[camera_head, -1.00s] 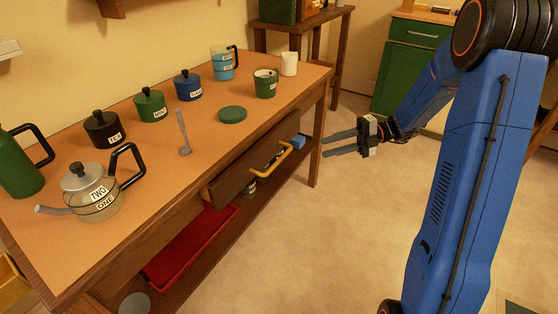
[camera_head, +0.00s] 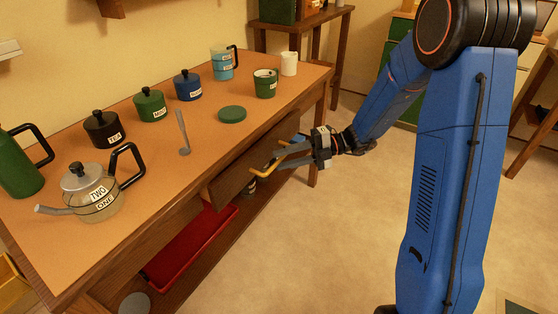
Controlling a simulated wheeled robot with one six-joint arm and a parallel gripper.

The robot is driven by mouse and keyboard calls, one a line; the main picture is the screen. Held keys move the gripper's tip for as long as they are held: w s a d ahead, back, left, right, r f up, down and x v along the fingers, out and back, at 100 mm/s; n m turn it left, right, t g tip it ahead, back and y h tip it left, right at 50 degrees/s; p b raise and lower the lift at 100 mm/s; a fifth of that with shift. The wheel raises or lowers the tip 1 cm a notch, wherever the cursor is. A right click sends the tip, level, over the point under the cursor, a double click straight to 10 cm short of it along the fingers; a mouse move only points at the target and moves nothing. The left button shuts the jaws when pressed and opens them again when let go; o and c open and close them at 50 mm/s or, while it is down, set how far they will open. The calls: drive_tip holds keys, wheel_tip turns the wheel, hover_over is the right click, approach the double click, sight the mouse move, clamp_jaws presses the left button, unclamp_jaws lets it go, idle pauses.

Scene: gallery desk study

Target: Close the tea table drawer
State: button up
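The tea table (camera_head: 150,185) has an orange top and dark wooden sides, and runs from lower left to upper centre. Its drawer (camera_head: 232,180) has a brown front that stands out from the table's long side, so it is at least partly open.
A red tray (camera_head: 190,250) lies on the lower shelf.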

sight(265, 155)
drive_tip(key=shift+x, duration=0.9)
clamp_jaws()
drive_tip(key=shift+w+a, duration=0.55)
drive_tip(key=shift+a, duration=0.2)
drive_tip(key=shift+w+a, duration=0.5)
drive_tip(key=shift+a, duration=0.2)
drive_tip(key=shift+w+a, duration=0.25)
drive_tip(key=shift+w, duration=0.05)
unclamp_jaws()
drive_tip(key=shift+a, duration=0.1)
